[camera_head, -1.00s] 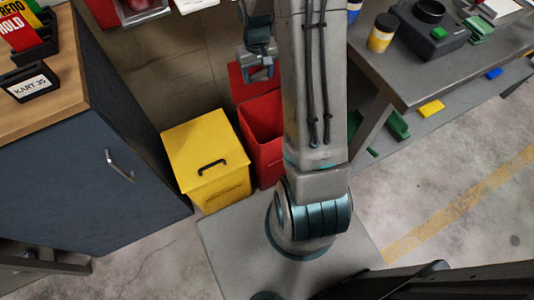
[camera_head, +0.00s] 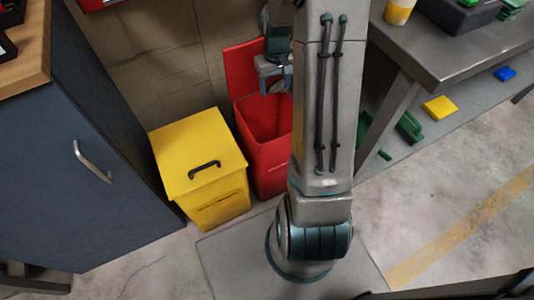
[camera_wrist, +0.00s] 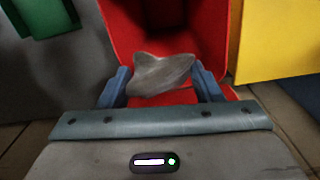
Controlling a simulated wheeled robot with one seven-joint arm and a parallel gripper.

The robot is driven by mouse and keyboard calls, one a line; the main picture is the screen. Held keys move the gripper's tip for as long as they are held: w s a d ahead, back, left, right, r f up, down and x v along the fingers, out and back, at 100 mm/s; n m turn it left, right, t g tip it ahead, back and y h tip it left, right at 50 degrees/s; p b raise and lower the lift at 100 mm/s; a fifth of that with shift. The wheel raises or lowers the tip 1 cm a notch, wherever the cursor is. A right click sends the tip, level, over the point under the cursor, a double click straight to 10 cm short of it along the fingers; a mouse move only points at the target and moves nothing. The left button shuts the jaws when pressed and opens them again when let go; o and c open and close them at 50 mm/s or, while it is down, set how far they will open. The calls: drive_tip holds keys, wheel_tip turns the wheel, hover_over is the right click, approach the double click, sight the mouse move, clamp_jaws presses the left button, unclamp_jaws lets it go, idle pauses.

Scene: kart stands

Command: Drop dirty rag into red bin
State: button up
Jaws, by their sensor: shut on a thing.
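The dirty rag (camera_wrist: 160,74) is a crumpled grey cloth between the two blue fingers of my gripper (camera_wrist: 162,86) in the wrist view. My gripper is shut on it. The red bin (camera_wrist: 215,30) is open, and its dark inside shows just beyond the rag. In the head view the red bin (camera_head: 262,150) stands with its lid raised behind it. My gripper (camera_head: 275,82) is above the back of the bin's opening there, partly hidden by my arm. The rag cannot be made out in the head view.
A shut yellow bin (camera_head: 200,165) with a black handle stands left of the red bin. A dark blue cabinet (camera_head: 60,160) is further left. A grey workbench (camera_head: 450,50) is on the right, with green and yellow pieces on its lower shelf.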

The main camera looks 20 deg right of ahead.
wheel_tip(320, 180, down, 4)
drive_tip(key=b, duration=0.2)
drive_tip(key=shift+b, duration=0.35)
drive_tip(key=o, duration=1.1)
drive_tip(key=shift+c, duration=0.2)
wheel_tip(320, 180, up, 14)
drive_tip(key=p, duration=0.4)
drive_tip(key=shift+p, duration=0.35)
